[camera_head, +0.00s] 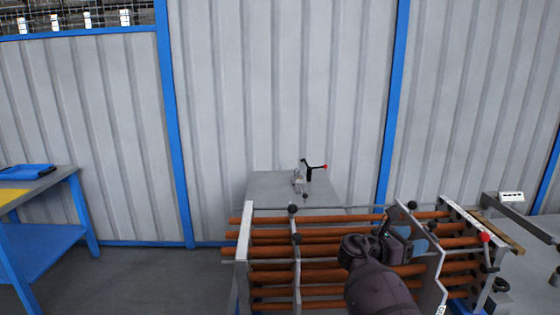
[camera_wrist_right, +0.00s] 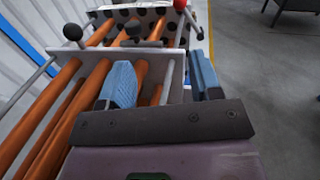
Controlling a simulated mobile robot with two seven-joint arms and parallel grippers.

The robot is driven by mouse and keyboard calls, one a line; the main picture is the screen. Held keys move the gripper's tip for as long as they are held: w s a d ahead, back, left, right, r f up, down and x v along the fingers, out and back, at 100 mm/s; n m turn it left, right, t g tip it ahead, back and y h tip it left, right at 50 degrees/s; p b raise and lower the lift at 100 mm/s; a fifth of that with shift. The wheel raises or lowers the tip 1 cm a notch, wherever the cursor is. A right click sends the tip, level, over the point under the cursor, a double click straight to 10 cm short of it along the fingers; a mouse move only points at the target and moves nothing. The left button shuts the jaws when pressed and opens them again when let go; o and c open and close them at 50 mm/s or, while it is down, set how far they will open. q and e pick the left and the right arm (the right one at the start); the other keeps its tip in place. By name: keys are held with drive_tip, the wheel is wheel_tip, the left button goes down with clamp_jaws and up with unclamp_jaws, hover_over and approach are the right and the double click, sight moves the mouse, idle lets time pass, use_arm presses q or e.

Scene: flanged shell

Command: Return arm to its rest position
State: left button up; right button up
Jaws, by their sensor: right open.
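My right gripper (camera_head: 411,240) is open over the right part of the flanged shell frame. Its two blue fingers also show, spread apart, in the right wrist view (camera_wrist_right: 162,85), and I see nothing held between them. The frame has several orange-brown tubes (camera_head: 325,239) running across between grey upright plates (camera_head: 244,245). In the right wrist view the tubes (camera_wrist_right: 45,125) run past the fingers toward a plate with holes (camera_wrist_right: 150,20). Whether the fingers touch the frame I cannot tell. My right forearm hides part of the lower tubes. My left gripper is not in view.
A grey table (camera_head: 265,187) with a small black-handled clamp (camera_head: 310,172) stands behind the frame. A blue workbench (camera_head: 45,215) is at the left. Black and red knobs (camera_head: 485,237) stick out from the frame. Grey floor is open between bench and frame.

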drive_tip(key=w+a+m+t+y, duration=0.5)
drive_tip(key=w+m+t+y, duration=0.2)
drive_tip(key=t, duration=0.1)
drive_tip(key=s+a+f+m+t+y, duration=0.3)
drive_tip(key=s+a+f+m+y, duration=0.15)
drive_tip(key=m+y, duration=0.2)
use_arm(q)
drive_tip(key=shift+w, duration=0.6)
use_arm(e)
drive_tip(key=s+d+f+m+g+y, duration=0.1)
drive_tip(key=s+f+m, duration=0.1)
drive_tip(key=s+f, duration=0.5)
drive_tip(key=s+d+f+m+g+y, duration=0.1)
drive_tip(key=s+f, duration=0.6)
drive_tip(key=s, duration=1)
drive_tip(key=s+d+f+m+g+y, duration=0.1)
drive_tip(key=s+f+m, duration=0.3)
drive_tip(key=s, duration=0.9)
wheel_tip(320, 180, down, 3)
drive_tip(key=shift+d+f+g+y, duration=0.1)
drive_tip(key=shift+d+g+y, duration=0.25)
drive_tip(key=shift+d, duration=0.2)
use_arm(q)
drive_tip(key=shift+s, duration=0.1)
